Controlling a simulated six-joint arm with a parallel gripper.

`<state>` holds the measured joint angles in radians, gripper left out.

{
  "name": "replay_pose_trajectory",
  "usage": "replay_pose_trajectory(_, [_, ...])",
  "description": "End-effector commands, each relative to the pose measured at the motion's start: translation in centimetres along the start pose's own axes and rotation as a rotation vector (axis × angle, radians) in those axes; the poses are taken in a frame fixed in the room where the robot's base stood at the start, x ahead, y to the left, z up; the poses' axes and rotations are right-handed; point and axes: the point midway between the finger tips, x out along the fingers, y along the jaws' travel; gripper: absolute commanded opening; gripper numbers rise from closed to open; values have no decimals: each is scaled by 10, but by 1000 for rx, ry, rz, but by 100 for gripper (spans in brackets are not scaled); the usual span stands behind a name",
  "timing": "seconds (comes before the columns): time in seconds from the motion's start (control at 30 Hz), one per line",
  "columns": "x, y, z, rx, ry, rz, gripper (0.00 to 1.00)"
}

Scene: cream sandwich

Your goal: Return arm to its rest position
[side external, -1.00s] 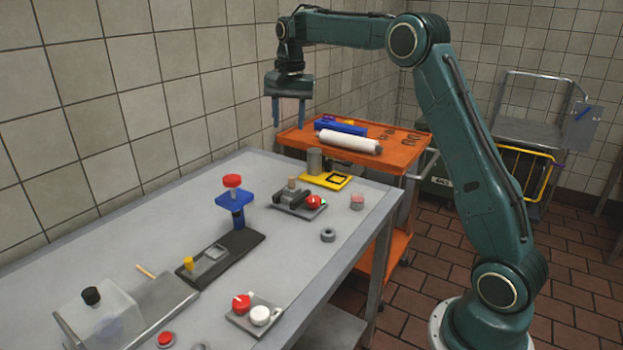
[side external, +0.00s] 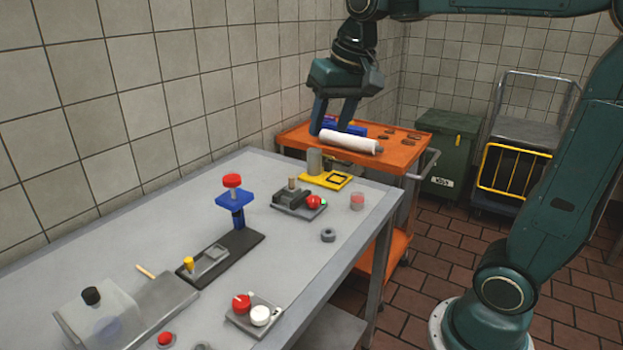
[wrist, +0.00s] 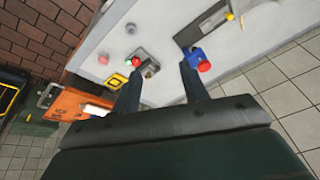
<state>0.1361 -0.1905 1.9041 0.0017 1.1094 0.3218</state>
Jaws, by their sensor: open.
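My gripper (side external: 336,112) hangs from my teal arm above the far end of the grey table, in front of the orange cart in the side view. Its two fingers are apart and nothing is between them. In the wrist view my gripper (wrist: 160,85) also shows spread fingers, with the table surface below and between them. The fingers overlap the white roll (side external: 348,141) in the side view; I cannot tell the gap in depth, but nothing shows them gripping it.
The grey table (side external: 130,215) carries a blue stand with a red top (side external: 233,195), a black-and-red device (side external: 300,200), a yellow fixture (side external: 328,180) and a clear box (side external: 95,315). The orange cart (side external: 400,155) stands behind. A green bin (side external: 450,150) and a trolley (side external: 530,130) are beyond.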

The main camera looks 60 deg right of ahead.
Motion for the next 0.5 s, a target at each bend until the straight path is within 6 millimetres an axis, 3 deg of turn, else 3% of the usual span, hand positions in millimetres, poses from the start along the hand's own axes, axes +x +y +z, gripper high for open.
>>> replay_pose_trajectory(0.23, [-6, 7, 60, -148, 53, -31, 44])
replay_pose_trajectory(0.5, [3, 18, 122, -308, 111, -61, 44])
